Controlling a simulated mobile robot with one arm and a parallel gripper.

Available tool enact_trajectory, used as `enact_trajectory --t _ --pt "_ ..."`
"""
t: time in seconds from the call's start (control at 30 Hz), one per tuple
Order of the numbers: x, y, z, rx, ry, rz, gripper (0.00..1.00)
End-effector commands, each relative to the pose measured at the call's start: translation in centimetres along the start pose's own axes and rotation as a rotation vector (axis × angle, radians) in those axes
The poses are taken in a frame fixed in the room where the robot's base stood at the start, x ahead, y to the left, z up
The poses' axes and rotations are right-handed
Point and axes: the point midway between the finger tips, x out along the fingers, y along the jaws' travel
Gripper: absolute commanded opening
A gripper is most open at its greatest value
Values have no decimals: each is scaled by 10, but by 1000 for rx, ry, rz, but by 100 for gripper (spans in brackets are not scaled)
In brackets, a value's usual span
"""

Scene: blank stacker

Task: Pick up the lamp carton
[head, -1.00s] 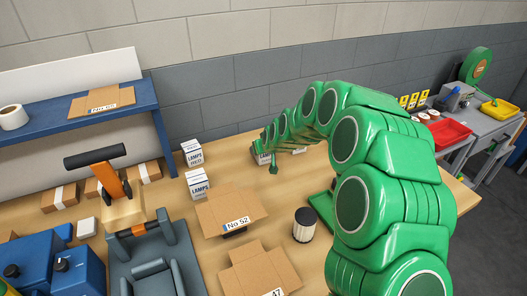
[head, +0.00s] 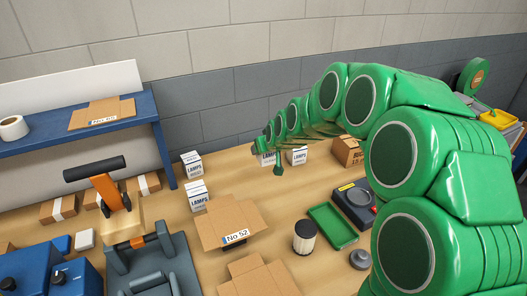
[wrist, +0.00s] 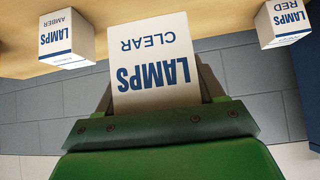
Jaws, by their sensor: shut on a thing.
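In the wrist view, a white carton printed "LAMPS CLEAR" in blue (wrist: 155,60) sits between the jaws of my gripper (wrist: 157,92), which is shut on it. The lettering appears upside down there. A "LAMPS AMBER" carton (wrist: 67,42) stands apart to its left and a "LAMPS RED" carton (wrist: 282,24) apart to its right. In the head view, my gripper (head: 268,148) is at the back of the bench, largely hidden by my arm, with part of the held carton (head: 267,159) showing. I cannot tell whether it touches the bench.
In the head view, another lamp carton (head: 297,156) stands close right of my gripper. Two lamp cartons (head: 192,165) (head: 197,195) stand left. The wall is close behind.

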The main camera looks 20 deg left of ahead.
Motion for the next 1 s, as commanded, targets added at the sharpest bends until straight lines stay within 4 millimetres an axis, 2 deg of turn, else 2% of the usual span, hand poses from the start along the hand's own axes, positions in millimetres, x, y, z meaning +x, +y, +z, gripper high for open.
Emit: enact_trajectory --t 0.2,0.5,0.73,1.0 --pt "-32 -6 13 0 -2 -1 38" --pt "-67 -12 26 -1 -2 -1 38" --pt "-79 -14 33 0 -4 -1 38" --pt "-83 -15 35 0 -5 -1 38"
